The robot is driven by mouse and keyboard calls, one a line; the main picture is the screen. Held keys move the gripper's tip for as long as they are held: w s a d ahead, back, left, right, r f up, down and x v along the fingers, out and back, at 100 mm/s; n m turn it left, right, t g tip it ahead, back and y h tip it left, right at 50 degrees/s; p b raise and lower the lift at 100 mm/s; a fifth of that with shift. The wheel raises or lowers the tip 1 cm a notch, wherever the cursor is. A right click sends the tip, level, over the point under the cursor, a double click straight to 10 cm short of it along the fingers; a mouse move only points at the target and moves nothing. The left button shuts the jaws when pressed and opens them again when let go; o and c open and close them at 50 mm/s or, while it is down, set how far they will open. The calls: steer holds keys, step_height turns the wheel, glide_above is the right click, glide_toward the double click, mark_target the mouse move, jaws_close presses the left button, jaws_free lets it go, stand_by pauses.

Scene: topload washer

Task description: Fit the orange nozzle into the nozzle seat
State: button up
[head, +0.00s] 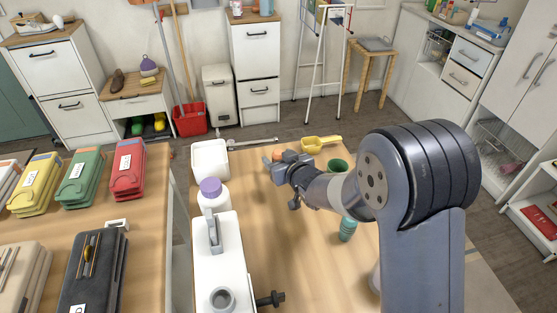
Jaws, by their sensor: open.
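My gripper (275,167) is open, low over the far part of the wooden table. A small orange piece, probably the orange nozzle (278,156), shows right at the gripper's far side. It is partly covered by the gripper, and I cannot tell whether it lies between the fingers or behind them. I cannot identify the nozzle seat for certain. A white container (232,262) at the table's near left has a grey round opening (222,298) on top and a black fitting (268,299) low on its right side.
A white tub (209,160) and a purple-capped bottle (211,192) stand left of the gripper. A yellow scoop (318,143), a green cup (337,165) and a teal bottle (348,229) are near my arm. The table (290,255) is bare in the middle.

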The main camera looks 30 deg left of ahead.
steer(key=shift+w+a+f, duration=0.2)
steer(key=shift+w+a, duration=0.05)
steer(key=shift+a, duration=0.1)
steer(key=shift+c, duration=0.6)
steer(key=c, duration=0.9)
steer(key=shift+c, duration=0.2)
steer(key=shift+r, duration=0.15)
